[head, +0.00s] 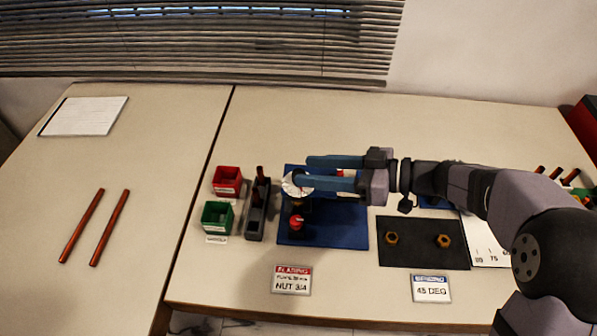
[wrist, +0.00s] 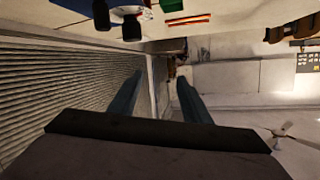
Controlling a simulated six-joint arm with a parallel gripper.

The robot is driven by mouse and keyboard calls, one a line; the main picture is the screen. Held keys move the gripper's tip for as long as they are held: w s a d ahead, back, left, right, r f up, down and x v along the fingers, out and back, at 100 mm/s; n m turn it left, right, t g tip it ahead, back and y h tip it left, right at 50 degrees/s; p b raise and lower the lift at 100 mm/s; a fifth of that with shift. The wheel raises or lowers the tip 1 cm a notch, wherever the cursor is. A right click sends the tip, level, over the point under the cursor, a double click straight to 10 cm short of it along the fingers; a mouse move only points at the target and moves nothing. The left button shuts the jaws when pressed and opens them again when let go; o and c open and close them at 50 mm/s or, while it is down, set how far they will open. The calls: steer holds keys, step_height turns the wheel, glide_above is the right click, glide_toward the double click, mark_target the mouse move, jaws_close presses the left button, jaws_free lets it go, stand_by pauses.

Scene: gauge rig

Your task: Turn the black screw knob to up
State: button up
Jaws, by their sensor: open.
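My gripper (head: 304,172) reaches in from the right over the blue mat (head: 345,228). Its two blue fingers are open and apart, pointing left, with nothing seen between them; the fingers also show in the wrist view (wrist: 161,76). A round white dial (head: 291,184) stands on the mat, partly behind the near finger. A brass-coloured part shows below the dial, and a red round knob (head: 296,222) sits in front of it. I cannot make out the black screw knob for sure; the fingers may hide it. Whether the fingers touch the rig cannot be told.
A dark grey holder (head: 256,218) stands left of the mat, with red (head: 227,181) and green (head: 217,216) bins beyond it. A black mat (head: 422,257) with two brass nuts lies right. Two red-brown rods (head: 82,226) lie on the left table. Label cards (head: 291,280) line the front.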

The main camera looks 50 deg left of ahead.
steer(key=w+f+t, duration=0.2)
steer(key=f, duration=0.1)
steer(key=w+f+t, duration=0.1)
steer(key=f, duration=0.1)
steer(key=shift+w+a, duration=0.1)
steer(key=shift+w, duration=0.05)
steer(key=shift+n, duration=0.4)
steer(key=shift+a, duration=0.1)
steer(key=shift+a+f, duration=0.1)
steer(key=shift+a, duration=0.1)
steer(key=shift+p+x, duration=0.55)
steer(key=shift+x, duration=2.85)
steer(key=c, duration=1)
